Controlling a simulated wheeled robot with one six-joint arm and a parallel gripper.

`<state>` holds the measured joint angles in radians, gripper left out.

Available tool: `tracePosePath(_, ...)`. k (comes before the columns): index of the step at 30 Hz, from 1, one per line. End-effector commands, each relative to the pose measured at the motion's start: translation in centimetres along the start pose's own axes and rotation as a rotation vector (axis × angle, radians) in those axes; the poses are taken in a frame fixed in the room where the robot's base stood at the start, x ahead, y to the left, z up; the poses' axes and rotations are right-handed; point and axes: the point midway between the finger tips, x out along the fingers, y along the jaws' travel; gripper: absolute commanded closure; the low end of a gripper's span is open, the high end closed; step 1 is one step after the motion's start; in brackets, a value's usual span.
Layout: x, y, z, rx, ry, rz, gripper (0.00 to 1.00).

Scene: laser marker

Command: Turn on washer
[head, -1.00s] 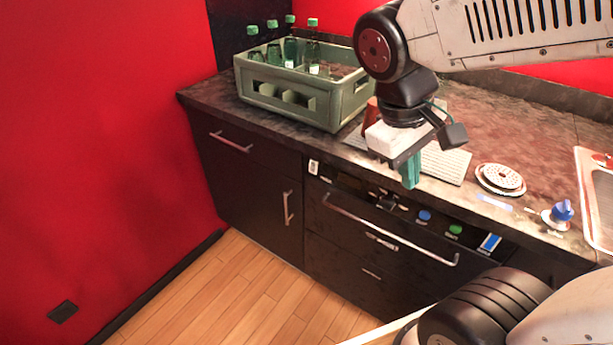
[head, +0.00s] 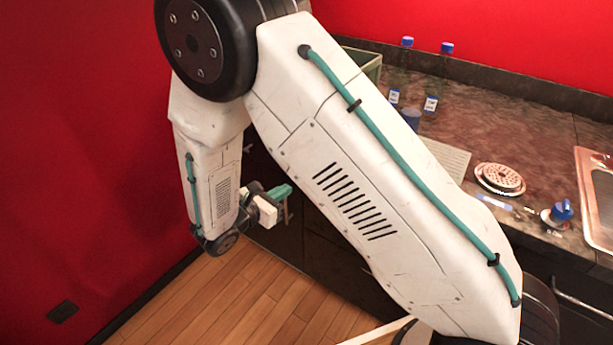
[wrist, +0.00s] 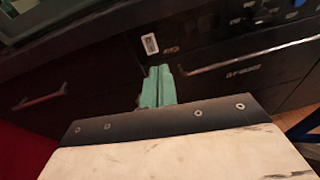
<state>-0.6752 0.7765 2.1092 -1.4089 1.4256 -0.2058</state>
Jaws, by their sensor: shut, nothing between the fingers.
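The washer's dark front (wrist: 225,85) is on the right in the wrist view, with a bar handle (wrist: 250,55). Its control panel (wrist: 265,18) runs along the top, with small knobs and bluish buttons partly cut off by the frame. A white label or switch (wrist: 150,43) sits at the panel's left end. My gripper (wrist: 157,80) has its teal fingers shut together and empty, below that label. In the head view my gripper (head: 287,191) is in front of the cabinets, and my arm hides the panel and most of the washer.
A drawer handle (wrist: 40,98) is at the left in the wrist view. The wooden floor (head: 230,300) is clear.

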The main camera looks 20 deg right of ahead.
Motion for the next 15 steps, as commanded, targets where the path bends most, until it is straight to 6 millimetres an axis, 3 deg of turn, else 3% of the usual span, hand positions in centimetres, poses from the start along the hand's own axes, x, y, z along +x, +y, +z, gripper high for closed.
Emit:
tracePosePath(4,-0.7,0.9,-2.2,-0.057,-0.02,0.064,1.0)
tracePosePath(15,-0.7,1.1,-2.5,-0.064,-0.023,0.073,1.0)
